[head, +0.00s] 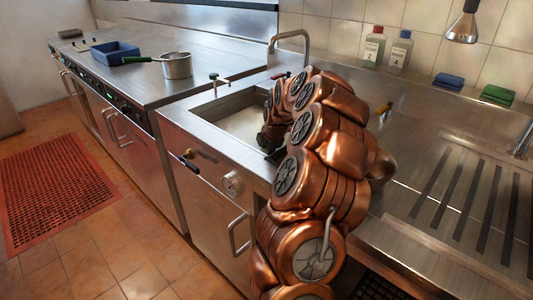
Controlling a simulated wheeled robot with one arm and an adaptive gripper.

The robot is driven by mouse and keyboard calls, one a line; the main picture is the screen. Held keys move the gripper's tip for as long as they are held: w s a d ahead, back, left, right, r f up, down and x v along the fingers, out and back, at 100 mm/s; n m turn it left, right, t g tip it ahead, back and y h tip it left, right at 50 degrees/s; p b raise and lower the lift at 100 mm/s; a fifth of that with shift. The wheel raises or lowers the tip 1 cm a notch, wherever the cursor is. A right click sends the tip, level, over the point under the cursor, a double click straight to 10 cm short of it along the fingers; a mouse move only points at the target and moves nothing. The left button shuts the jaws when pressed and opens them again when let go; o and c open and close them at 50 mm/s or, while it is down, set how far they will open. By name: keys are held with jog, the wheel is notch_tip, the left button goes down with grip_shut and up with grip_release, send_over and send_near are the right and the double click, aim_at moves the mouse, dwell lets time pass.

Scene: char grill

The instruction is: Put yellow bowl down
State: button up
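No yellow bowl shows in the head view. My copper-coloured arm rises from the bottom middle and bends over toward the sink basin (226,119). The dark end of my gripper (272,143) is at the right side of the basin, partly hidden by my own arm links. I cannot make out its fingers or anything held in it.
A steel counter on the left holds a blue tray (115,52) and a steel pot (177,66). The ridged drainboard (425,205) at right is clear.

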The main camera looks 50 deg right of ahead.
jog(key=shift+r, duration=0.1)
jog(key=v, duration=1.2)
jog(key=shift+w+d, duration=0.1)
dwell(0.4)
